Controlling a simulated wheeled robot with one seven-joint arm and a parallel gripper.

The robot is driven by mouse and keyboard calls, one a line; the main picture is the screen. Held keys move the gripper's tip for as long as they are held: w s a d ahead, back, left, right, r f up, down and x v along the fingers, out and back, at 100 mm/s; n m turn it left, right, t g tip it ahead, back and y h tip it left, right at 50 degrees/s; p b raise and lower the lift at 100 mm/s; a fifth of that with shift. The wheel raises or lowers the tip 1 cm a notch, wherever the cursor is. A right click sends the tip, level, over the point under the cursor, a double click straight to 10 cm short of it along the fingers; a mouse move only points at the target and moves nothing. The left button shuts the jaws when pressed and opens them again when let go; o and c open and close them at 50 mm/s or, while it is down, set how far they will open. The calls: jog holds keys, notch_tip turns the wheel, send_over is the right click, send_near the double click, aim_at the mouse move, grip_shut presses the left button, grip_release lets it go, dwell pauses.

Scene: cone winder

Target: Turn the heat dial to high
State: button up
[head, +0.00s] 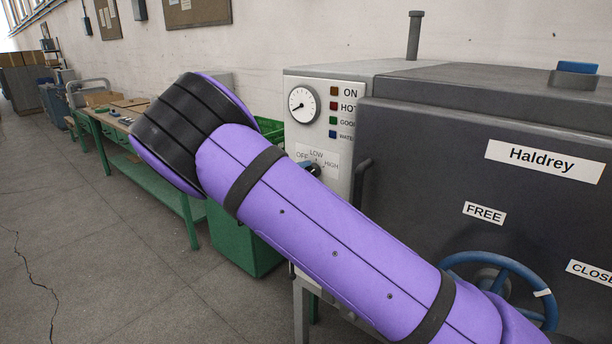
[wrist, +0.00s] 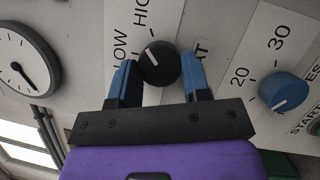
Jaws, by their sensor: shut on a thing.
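The heat dial (wrist: 160,64) is a round black knob with a short white pointer mark, in the middle of the wrist view. Its pointer points up and left in that view, between the LOW and HIGH labels. The OFF label is hidden there. My gripper (wrist: 159,74) has its blue fingers on either side of the knob, shut on it. In the head view the label plate (head: 316,158) reads OFF, LOW and HIGH, and my purple arm covers most of the dial and the gripper.
A second, blue dial (wrist: 284,92) with 20 and 30 marks sits right of my gripper. A round gauge (head: 303,104) and indicator lights are above the heat dial. The dark Haldrey door (head: 440,150) with a blue handwheel (head: 541,283) stands right. A green bench (head: 150,177) stands left.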

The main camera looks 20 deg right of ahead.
jog(key=shift+m+g+y, duration=0.3)
jog(key=shift+m+y, duration=0.1)
jog(key=shift+m, duration=0.8)
jog(key=o, duration=0.9)
jog(key=shift+a, duration=0.1)
jog(key=v, duration=1)
jog(key=shift+a, duration=0.35)
